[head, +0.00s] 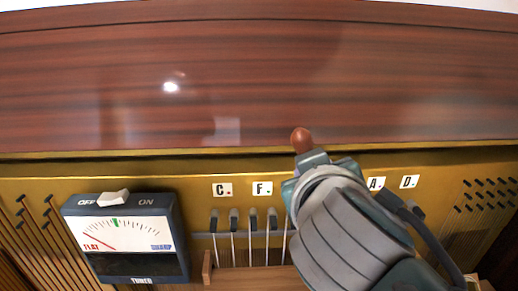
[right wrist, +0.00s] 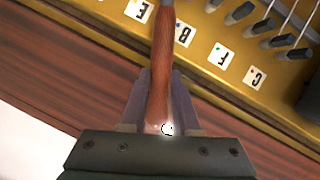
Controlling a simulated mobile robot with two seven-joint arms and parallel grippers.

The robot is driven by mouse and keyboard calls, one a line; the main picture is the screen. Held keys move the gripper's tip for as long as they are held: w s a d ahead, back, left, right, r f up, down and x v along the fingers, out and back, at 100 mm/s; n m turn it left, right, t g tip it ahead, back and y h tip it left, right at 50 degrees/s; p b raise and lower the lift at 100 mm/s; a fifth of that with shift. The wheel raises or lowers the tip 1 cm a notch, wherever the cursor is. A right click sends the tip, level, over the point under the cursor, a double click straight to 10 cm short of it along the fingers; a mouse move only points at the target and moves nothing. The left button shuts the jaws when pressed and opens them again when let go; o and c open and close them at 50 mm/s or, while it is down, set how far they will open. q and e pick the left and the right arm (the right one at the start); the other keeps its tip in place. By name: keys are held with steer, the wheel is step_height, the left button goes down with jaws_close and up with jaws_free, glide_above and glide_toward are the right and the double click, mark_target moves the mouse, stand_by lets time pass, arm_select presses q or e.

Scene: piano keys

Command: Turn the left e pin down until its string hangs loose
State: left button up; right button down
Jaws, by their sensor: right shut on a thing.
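My right gripper (head: 312,160) is shut on a tuning lever with a reddish-brown wooden handle (head: 301,138). In the right wrist view the handle (right wrist: 161,60) runs between both fingers (right wrist: 160,100) and out past the top edge, between the E label (right wrist: 138,9) and the B label (right wrist: 182,33). The lever's far end and the pin under it are out of that view. In the head view my right arm hides the E and B labels and the pins below them. I cannot see the left e pin or its string. My left gripper is not in view.
Dark pins (head: 253,214) with strings stand below the C label (head: 222,189) and F label (head: 263,188). A and D labels (head: 409,182) lie right of my arm. A tuner (head: 127,262) at left has its needle toward FLAT. The wooden panel (head: 230,80) rises behind.

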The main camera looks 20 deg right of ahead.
steer(key=shift+w+a, duration=0.1)
steer(key=shift+a, duration=0.05)
steer(key=shift+a+f+n+b, duration=0.25)
steer(key=shift+a+n+b, duration=0.1)
steer(key=shift+b, duration=0.3)
steer(key=shift+w+a, duration=0.1)
steer(key=shift+a+f+h+b, duration=0.1)
steer(key=shift+a+h+b, duration=0.05)
steer(key=shift+h+b, duration=0.2)
steer(key=c, duration=0.9)
jaws_free()
steer(key=o, duration=0.5)
